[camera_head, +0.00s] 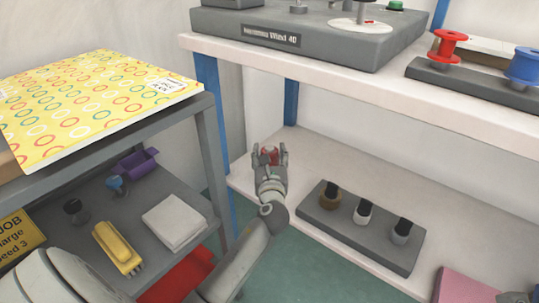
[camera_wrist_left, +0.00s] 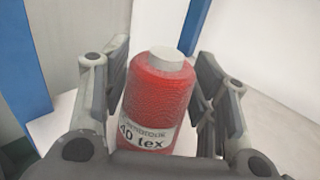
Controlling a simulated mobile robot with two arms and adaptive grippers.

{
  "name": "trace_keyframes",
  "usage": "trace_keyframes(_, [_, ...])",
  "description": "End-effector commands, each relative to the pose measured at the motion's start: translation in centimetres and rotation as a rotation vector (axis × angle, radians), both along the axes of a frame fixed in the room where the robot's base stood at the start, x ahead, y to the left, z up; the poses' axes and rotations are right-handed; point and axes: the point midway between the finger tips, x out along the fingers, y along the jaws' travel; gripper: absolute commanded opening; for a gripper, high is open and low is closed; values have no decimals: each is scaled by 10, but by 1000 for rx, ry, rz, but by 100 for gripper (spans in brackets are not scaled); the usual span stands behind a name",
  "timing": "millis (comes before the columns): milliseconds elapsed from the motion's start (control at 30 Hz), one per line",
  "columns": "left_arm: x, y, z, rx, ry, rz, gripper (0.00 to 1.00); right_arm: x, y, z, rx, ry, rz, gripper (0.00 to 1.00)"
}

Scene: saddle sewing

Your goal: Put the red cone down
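The red cone (camera_wrist_left: 158,92) is a red thread cone with a white top and a label reading "40 tex". It stands close to upright in the left wrist view. My left gripper (camera_head: 269,153) has one finger on each side of it, and the fingertips appear to close on its sides. A grey part at the bottom right corner may belong to my right gripper (camera_head: 516,298).
A dark block (camera_head: 335,222) with several small spools sits right of my gripper. A pink item (camera_head: 465,288) lies further right. Blue posts (camera_head: 212,110) hold the upper shelf (camera_head: 300,72) above. A grey rack (camera_head: 150,190) stands at left. Shelf behind the gripper is clear.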

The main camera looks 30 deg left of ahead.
Motion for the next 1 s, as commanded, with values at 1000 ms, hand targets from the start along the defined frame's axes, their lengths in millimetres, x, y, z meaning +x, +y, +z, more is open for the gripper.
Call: trace_keyframes(1000, [-83,-60,4,-1,2,0,70,-6,-3,-3,7,80,3,0])
